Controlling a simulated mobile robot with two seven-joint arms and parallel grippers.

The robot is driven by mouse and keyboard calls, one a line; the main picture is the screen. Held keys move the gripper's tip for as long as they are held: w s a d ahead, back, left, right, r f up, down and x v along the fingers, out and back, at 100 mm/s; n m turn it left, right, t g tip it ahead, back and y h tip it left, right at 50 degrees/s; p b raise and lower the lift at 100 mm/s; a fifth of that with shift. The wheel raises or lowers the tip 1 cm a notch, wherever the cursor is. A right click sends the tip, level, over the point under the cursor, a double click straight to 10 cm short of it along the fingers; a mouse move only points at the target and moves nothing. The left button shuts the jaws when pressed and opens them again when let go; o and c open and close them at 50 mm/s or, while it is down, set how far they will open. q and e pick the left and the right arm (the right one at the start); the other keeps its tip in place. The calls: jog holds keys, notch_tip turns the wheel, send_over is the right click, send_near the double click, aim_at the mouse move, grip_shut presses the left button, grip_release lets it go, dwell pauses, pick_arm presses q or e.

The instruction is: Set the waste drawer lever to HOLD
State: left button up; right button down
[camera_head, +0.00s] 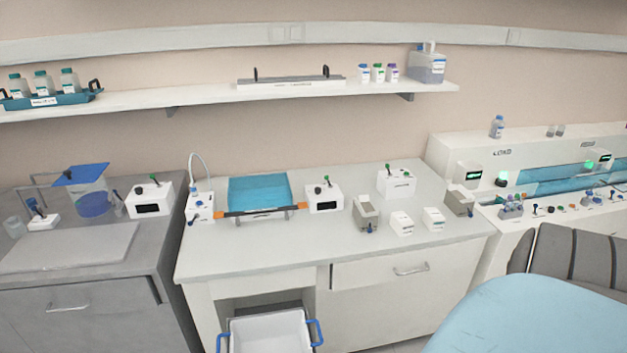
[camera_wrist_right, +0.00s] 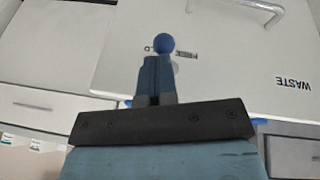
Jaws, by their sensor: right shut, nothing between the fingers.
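In the right wrist view, a pale panel carries the upside-down word WASTE (camera_wrist_right: 293,84). A lever's blue ball knob (camera_wrist_right: 165,43) stands over this panel, just beyond my fingertips. Upside-down lettering that looks like FREE (camera_wrist_right: 187,55) is right of the knob. Another marking left of it is partly hidden and hard to read. My right gripper (camera_wrist_right: 155,62) is shut and empty, its tips close below the knob; I cannot tell whether they touch. The lever's exact setting is unclear. My left gripper is in neither view.
A pale handle (camera_wrist_right: 250,15) curves across the top of the wrist view. In the head view, an open drawer holds a white bin (camera_head: 268,335) with blue handles under the middle bench (camera_head: 235,262). A closed drawer (camera_head: 375,273) is to its right. The bench's front strip is clear.

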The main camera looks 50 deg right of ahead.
jog(key=shift+w+a, duration=0.15)
jog(key=shift+w, duration=0.65)
